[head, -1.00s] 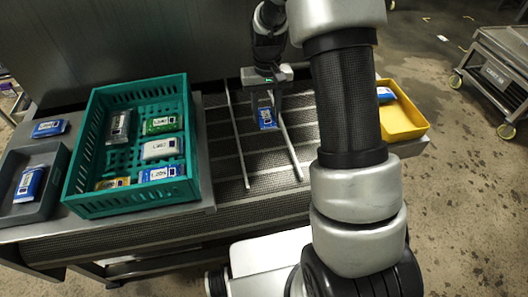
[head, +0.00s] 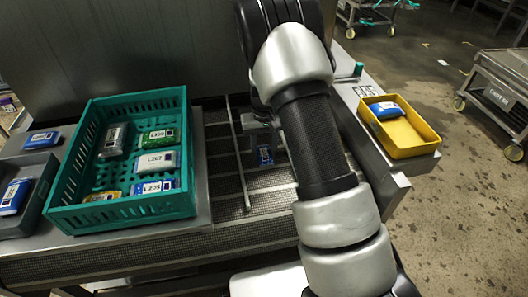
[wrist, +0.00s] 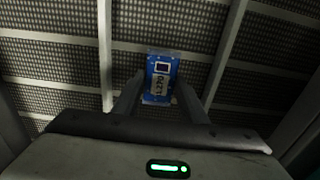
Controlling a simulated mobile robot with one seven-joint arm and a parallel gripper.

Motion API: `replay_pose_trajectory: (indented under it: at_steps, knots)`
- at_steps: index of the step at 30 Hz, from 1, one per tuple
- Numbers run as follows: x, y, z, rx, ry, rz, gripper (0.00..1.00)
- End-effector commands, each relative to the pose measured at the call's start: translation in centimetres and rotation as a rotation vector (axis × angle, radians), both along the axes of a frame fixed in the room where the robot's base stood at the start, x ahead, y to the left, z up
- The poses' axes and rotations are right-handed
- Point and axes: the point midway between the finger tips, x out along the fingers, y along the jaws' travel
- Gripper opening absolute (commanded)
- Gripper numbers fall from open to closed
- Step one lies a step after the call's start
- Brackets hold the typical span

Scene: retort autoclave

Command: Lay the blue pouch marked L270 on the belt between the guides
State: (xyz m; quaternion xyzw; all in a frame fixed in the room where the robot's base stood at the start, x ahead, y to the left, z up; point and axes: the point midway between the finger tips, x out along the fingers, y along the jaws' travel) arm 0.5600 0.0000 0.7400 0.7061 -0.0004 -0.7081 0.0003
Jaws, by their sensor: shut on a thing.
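A blue pouch marked L270 (wrist: 161,80) is between the fingers of my gripper (wrist: 160,102) in the wrist view. I cannot tell whether the pouch touches the belt. My arm hides the right rail in the head view.
A green crate (head: 125,215) with several pouches stands left of the belt. A grey tray (head: 30,222) with a blue pouch (head: 14,197) and a loose blue pouch (head: 41,140) lie farther left. A yellow tray (head: 415,145) with a blue pouch (head: 385,110) is at right. A cart (head: 490,95) stands beyond.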

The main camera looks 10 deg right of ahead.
Motion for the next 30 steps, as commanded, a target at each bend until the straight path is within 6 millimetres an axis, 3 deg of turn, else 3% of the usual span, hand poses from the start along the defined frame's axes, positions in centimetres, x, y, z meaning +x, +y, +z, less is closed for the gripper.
replay_pose_trajectory:
  at_steps: [10, 11, 14, 23, 26, 30]
  knots:
    - [0.1, 0.0, -0.4, 0.000, -0.002, 0.000, 0.16]
    - [0.1, 0.0, -0.4, 0.000, -0.002, 0.000, 0.40]
    - [0.1, 0.0, -0.3, 0.000, -0.002, 0.000, 0.57]
    - [0.1, 0.0, -0.2, 0.000, -0.002, 0.000, 0.57]
    - [0.1, 0.0, 0.5, 0.000, -0.003, 0.000, 0.57]
    - [0.2, 0.0, 2.9, 0.001, -0.006, 0.001, 0.57]
